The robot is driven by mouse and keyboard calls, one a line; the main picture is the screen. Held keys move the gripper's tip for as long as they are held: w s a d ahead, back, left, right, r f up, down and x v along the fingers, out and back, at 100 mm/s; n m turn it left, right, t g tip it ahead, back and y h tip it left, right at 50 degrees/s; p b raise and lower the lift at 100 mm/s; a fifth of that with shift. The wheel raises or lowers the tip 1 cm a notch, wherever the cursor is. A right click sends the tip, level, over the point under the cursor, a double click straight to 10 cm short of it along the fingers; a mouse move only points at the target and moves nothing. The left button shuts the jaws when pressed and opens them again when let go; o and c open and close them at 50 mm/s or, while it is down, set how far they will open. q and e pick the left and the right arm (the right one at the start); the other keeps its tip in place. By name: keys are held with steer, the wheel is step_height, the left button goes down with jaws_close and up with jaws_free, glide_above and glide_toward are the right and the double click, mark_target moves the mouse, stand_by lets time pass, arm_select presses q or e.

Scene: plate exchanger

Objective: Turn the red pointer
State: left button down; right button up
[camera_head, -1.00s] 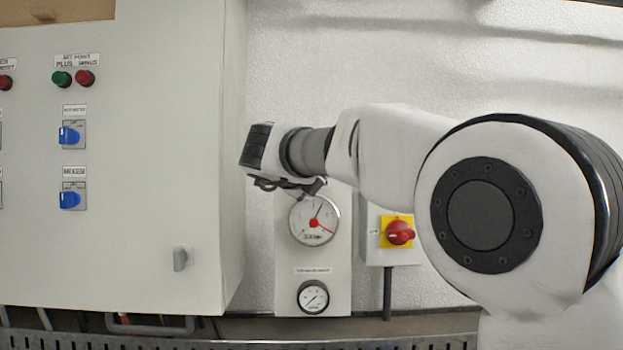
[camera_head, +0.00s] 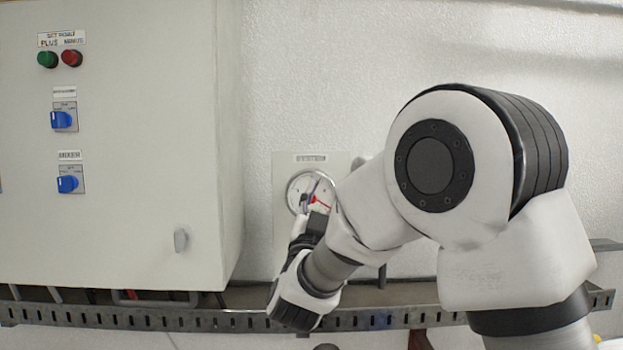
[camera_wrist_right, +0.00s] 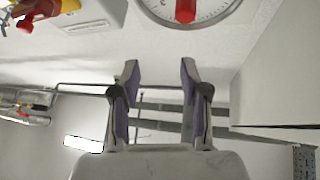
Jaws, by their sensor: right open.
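The round white gauge (camera_head: 298,184) is on the wall panel right of the cabinet. My left gripper is not in view.
The grey cabinet (camera_head: 120,220) with blue switches (camera_head: 67,184) stands left of the gauge. A perforated metal rail (camera_head: 120,315) runs below. In the right wrist view a red and yellow switch (camera_wrist_right: 40,9) is at the top left. My right arm hides the panel's lower part.

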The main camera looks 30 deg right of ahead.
mark_target(313, 200)
steer(key=s+a+f+n+t+y+p, duration=0.1)
steer(key=a+f+n+t+y+p, duration=0.25)
steer(key=n+y, duration=0.3)
steer(key=shift+n+g, duration=0.25)
steer(key=p+x, duration=0.1)
steer(key=x, duration=0.1)
steer(key=f+p+x, duration=0.1)
steer(key=p+x, duration=0.1)
steer(key=x, duration=0.1)
steer(key=p+x, duration=0.1)
steer(key=x, duration=0.1)
steer(key=shift+w+d+f+p, duration=0.1)
steer(key=shift+w+d+p, duration=0.15)
steer(key=shift+d+p, duration=0.2)
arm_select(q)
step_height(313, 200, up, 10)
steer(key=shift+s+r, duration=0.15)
arm_select(e)
steer(key=shift+a, duration=0.1)
steer(key=shift+c, duration=1.3)
jaws_close()
